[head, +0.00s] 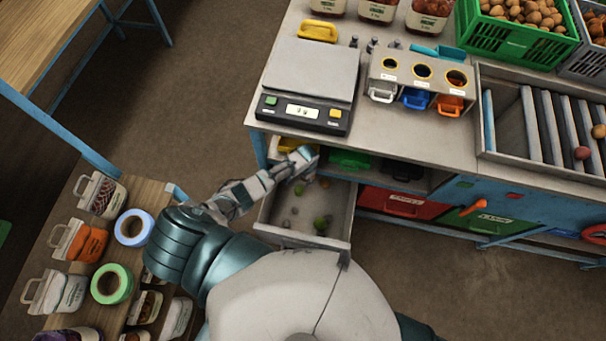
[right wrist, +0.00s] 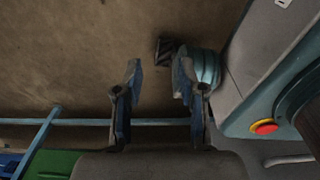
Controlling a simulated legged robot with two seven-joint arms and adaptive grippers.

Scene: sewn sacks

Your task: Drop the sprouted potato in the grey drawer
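The grey drawer (head: 342,205) is pulled out below the worktop, with several small green, brown and grey lumps in it. My left gripper (head: 304,160) is over the back part of this drawer, close to its rear edge. Its fingers are too small and overlapped to tell whether they are open or hold anything. A small orange-brown lump (head: 325,183) shows just below and right of it. I cannot tell which lump is the sprouted potato. My right gripper (right wrist: 158,82) is open and empty in the right wrist view, above the floor; the head view does not show it.
A scale (head: 312,85) and a three-hole dispenser (head: 422,80) stand on the worktop above the drawer. A roller tray (head: 490,153) at right holds a reddish potato (head: 582,153). Red (head: 403,204) and green drawers lie right. A wooden table with sacks and tape rolls (head: 112,284) is at left.

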